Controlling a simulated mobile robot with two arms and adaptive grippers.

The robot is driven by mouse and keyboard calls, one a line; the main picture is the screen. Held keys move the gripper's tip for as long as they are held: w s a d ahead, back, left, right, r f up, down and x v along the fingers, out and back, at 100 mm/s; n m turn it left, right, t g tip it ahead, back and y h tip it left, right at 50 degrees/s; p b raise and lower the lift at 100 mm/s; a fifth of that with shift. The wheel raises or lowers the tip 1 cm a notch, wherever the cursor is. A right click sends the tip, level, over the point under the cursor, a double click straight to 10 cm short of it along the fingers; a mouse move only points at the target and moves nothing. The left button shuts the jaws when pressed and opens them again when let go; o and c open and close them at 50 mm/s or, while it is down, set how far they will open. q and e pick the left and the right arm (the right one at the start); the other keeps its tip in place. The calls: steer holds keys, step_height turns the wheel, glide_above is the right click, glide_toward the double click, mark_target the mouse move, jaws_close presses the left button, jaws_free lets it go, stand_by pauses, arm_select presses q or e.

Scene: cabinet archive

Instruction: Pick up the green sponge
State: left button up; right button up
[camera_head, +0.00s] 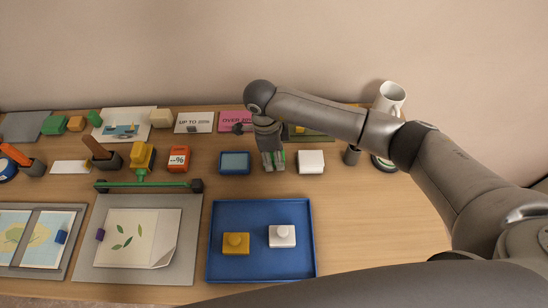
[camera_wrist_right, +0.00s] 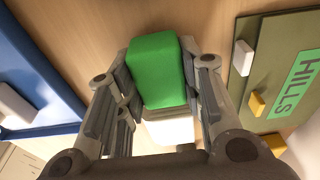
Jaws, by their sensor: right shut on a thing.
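The green sponge (camera_wrist_right: 157,72) sits between the fingers of my right gripper (camera_wrist_right: 160,95) in the right wrist view. A white part shows directly below the green in that view. In the head view, my right gripper (camera_head: 272,158) points down at the table, between a blue-framed pad and a white block. The gripper is shut on the sponge. I cannot tell whether the sponge still touches the table. My left gripper is not in view.
A blue tray (camera_head: 262,204) with a yellow and a white block lies in front. The blue-framed pad (camera_head: 235,162) is left of the gripper and the white block (camera_head: 311,161) right. The table's right front is clear.

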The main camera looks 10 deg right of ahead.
steer(key=s+a+r+b, duration=0.6)
steer(key=s+a+r, duration=0.1)
steer(key=a+r, duration=0.4)
steer(key=shift+s+a+r, duration=0.35)
steer(key=shift+s+r, duration=0.05)
steer(key=shift+r, duration=0.1)
